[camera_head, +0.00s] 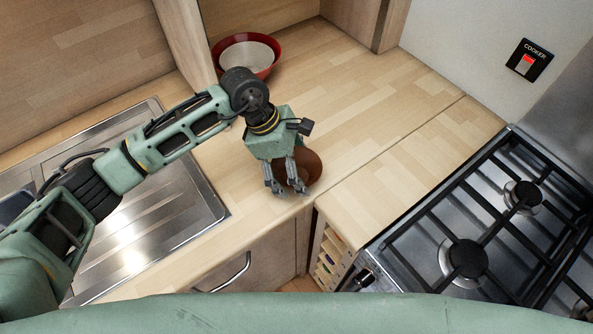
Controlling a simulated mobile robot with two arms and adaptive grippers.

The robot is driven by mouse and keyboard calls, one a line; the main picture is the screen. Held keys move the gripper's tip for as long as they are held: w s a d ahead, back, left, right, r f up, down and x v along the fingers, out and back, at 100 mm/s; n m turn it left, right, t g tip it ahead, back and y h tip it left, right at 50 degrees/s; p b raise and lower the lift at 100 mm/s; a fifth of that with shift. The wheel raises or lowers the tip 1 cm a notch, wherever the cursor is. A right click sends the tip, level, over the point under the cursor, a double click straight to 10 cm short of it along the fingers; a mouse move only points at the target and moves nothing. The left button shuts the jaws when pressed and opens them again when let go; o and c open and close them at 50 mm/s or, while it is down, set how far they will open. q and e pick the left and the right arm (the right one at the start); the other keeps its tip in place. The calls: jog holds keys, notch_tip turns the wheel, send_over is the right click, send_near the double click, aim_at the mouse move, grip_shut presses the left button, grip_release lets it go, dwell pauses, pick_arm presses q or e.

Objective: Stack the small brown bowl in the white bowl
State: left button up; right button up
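The small brown bowl (311,167) stands on the wooden counter near its front edge, partly hidden behind my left gripper. My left gripper (288,190) points down at the bowl's left side, its two fingers apart. One finger is left of the bowl and the other is in front of the bowl's middle. I cannot tell whether either finger touches the bowl. At the back of the counter is a bowl with a red outside and rim and a whitish inside (247,55). I cannot tell whether the whitish part is a separate white bowl nested in it. My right gripper is not in view.
A steel sink with drainer (150,215) lies to the left. A gas cooker (415,262) with black grates stands at the right. A wooden upright (186,35) rises just left of the red-rimmed bowl. The counter right of that bowl is clear.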

pick_arm(q)
jog(key=shift+w+r+b, duration=0.1)
jog(key=shift+r+b, duration=0.3)
jog(key=shift+r, duration=0.05)
notch_tip(320, 180, up, 3)
jog(key=shift+f+b, duration=0.2)
jog(key=shift+b, duration=0.55)
jog(key=s+d+r+b, duration=0.45)
jog(key=d+r, duration=0.25)
jog(key=d, duration=0.3)
jog(key=s+a+f+m+g+y, duration=0.1)
jog(key=a+m, duration=0.4)
jog(key=a, duration=0.4)
jog(key=s+a+f+m+g+y, duration=0.1)
jog(key=a+m, duration=0.4)
jog(key=a, duration=0.5)
jog(key=s+a+f+m+g+y, duration=0.1)
jog(key=s+a+f+m+y, duration=0.1)
jog(key=a+m, duration=0.3)
jog(key=shift+s+a+f+m+g, duration=0.15)
jog(key=shift+s+a, duration=0.1)
jog(key=shift+a, duration=0.5)
jog(key=shift+s+a+f+m+g, duration=0.1)
jog(key=shift+s+a+f, duration=0.15)
jog(key=shift+a, duration=0.45)
jog(key=shift+s+a+f+m+g, duration=0.15)
jog(key=shift+s+a, duration=0.1)
jog(key=shift+a, duration=0.5)
jog(key=shift+s+a+y, duration=0.3)
jog(key=shift+a, duration=0.05)
